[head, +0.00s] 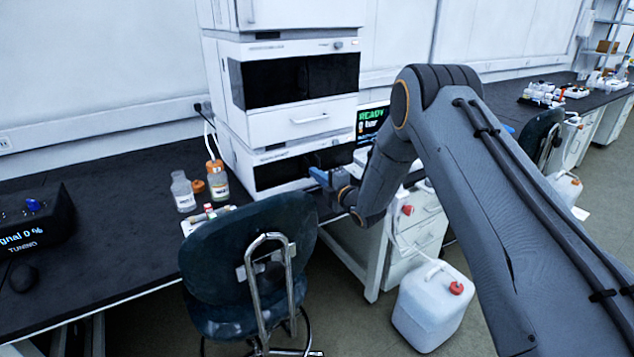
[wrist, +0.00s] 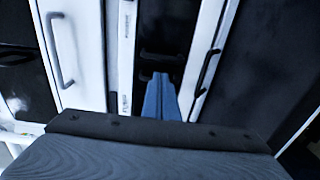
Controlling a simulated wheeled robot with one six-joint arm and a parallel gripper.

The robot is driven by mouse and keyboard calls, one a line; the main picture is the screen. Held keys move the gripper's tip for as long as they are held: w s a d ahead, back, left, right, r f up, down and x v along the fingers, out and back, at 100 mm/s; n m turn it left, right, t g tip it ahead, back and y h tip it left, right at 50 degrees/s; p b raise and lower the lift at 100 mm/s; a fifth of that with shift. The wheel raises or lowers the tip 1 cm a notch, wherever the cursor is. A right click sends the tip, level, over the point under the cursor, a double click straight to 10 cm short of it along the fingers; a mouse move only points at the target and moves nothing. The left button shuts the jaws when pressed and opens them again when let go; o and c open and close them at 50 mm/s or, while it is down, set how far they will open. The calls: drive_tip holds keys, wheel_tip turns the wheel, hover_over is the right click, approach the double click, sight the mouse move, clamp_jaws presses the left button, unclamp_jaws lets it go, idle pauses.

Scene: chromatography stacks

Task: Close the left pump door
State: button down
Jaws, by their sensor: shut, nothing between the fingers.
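The instrument stack (head: 309,118) stands on the dark bench in the head view. Its lowest module (head: 243,165) has a dark front, partly hidden by my arm and a chair. My gripper (head: 318,175) is at that front, its blue fingers small in the head view. In the wrist view the blue fingers (wrist: 160,82) are shut and empty, pointing into a dark area between white panels. A white-edged panel with a dark handle (wrist: 207,72) is just right of them. I cannot tell for sure which panel is the left pump door, nor whether the fingers touch anything.
A dark chair (head: 245,255) stands before the bench. Bottles (head: 183,192) stand left of the stack. A white canister (head: 432,305) is on the floor. A white panel with a handle (wrist: 60,50) is at the wrist view's left.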

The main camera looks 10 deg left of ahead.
drive_tip(key=s+d+r+m+g+h+b, duration=0.1)
drive_tip(key=s+d+m+g+h, duration=0.2)
drive_tip(key=s+d+m+h, duration=0.6)
drive_tip(key=s+d+r+m+g+h, duration=0.15)
drive_tip(key=s+d+m, duration=0.45)
drive_tip(key=s+d, duration=0.85)
drive_tip(key=s+d+m+g, duration=0.2)
drive_tip(key=s+m+g, duration=0.1)
drive_tip(key=s, duration=0.5)
drive_tip(key=s+d+r+m+g, duration=0.1)
drive_tip(key=s+m, duration=0.3)
drive_tip(key=s, duration=0.5)
drive_tip(key=s+d+m+g, duration=0.4)
drive_tip(key=s, duration=0.4)
drive_tip(key=shift+s+r+g+h, duration=0.3)
drive_tip(key=shift+g+h, duration=0.05)
drive_tip(key=shift+h, duration=0.1)
